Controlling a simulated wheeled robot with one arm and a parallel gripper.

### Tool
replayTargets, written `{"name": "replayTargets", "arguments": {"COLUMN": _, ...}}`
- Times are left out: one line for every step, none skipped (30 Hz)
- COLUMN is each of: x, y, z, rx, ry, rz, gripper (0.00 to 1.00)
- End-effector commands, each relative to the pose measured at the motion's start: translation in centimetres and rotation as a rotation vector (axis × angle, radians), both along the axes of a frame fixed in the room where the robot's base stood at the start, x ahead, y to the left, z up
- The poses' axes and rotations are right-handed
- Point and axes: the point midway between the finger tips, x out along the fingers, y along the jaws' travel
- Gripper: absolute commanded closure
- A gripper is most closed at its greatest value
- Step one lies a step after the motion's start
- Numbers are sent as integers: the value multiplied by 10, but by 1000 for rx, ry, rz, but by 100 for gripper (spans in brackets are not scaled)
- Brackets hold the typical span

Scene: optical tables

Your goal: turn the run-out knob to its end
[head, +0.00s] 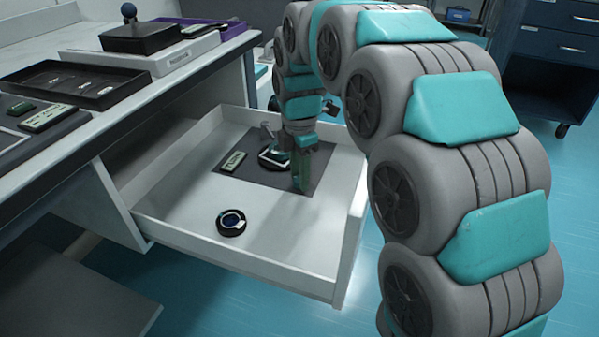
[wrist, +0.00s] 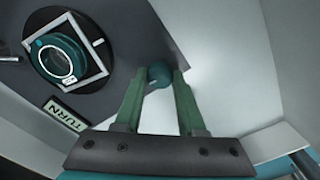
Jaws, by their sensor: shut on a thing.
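My gripper (wrist: 159,80) points down over the open drawer, its two green fingers shut on a round teal knob (wrist: 160,73). In the head view my gripper (head: 300,186) is low over the right part of a dark mat, and the fingers hide the knob. To its left is a teal ring dial (wrist: 80,58) in a white square frame, also in the head view (head: 270,160). A pale label (wrist: 65,115) reading TURN lies beside the dial; it also shows in the head view (head: 233,162). How the held knob connects below is hidden.
The white drawer (head: 255,268) has raised walls close to my gripper. A black ring with a blue centre (head: 231,223) lies at its front. A black tray (head: 80,84) and a dark box (head: 140,38) stand on the bench. The drawer floor's front is mostly clear.

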Motion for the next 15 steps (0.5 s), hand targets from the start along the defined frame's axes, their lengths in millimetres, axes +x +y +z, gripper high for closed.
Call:
{"name": "replayTargets", "arguments": {"x": 0, "y": 0, "z": 1, "rx": 0, "ry": 0, "rz": -30, "gripper": 100}}
{"name": "replayTargets", "arguments": {"x": 0, "y": 0, "z": 1, "rx": 0, "ry": 0, "rz": -53, "gripper": 100}}
{"name": "replayTargets", "arguments": {"x": 0, "y": 0, "z": 2, "rx": 0, "ry": 0, "rz": -85, "gripper": 100}}
{"name": "replayTargets", "arguments": {"x": 0, "y": 0, "z": 2, "rx": 0, "ry": -1, "rz": -110, "gripper": 100}}
{"name": "replayTargets", "arguments": {"x": 0, "y": 0, "z": 2, "rx": 1, "ry": 0, "rz": -136, "gripper": 100}}
{"name": "replayTargets", "arguments": {"x": 0, "y": 0, "z": 2, "rx": 1, "ry": 0, "rz": -173, "gripper": 100}}
{"name": "replayTargets", "arguments": {"x": 0, "y": 0, "z": 2, "rx": 2, "ry": -1, "rz": -201, "gripper": 100}}
{"name": "replayTargets", "arguments": {"x": 1, "y": 0, "z": 2, "rx": 2, "ry": -1, "rz": -230, "gripper": 100}}
{"name": "replayTargets", "arguments": {"x": 1, "y": 0, "z": 2, "rx": 2, "ry": -1, "rz": -268, "gripper": 100}}
{"name": "replayTargets", "arguments": {"x": 1, "y": 0, "z": 2, "rx": 2, "ry": -2, "rz": -297, "gripper": 100}}
{"name": "replayTargets", "arguments": {"x": 1, "y": 0, "z": 2, "rx": 1, "ry": -3, "rz": -326, "gripper": 100}}
{"name": "replayTargets", "arguments": {"x": 1, "y": 0, "z": 2, "rx": 2, "ry": -4, "rz": -364, "gripper": 100}}
{"name": "replayTargets", "arguments": {"x": 1, "y": 0, "z": 2, "rx": 2, "ry": -4, "rz": -392, "gripper": 100}}
{"name": "replayTargets", "arguments": {"x": 1, "y": 0, "z": 2, "rx": 2, "ry": -4, "rz": -421, "gripper": 100}}
{"name": "replayTargets", "arguments": {"x": 1, "y": 0, "z": 2, "rx": 2, "ry": -4, "rz": -459, "gripper": 100}}
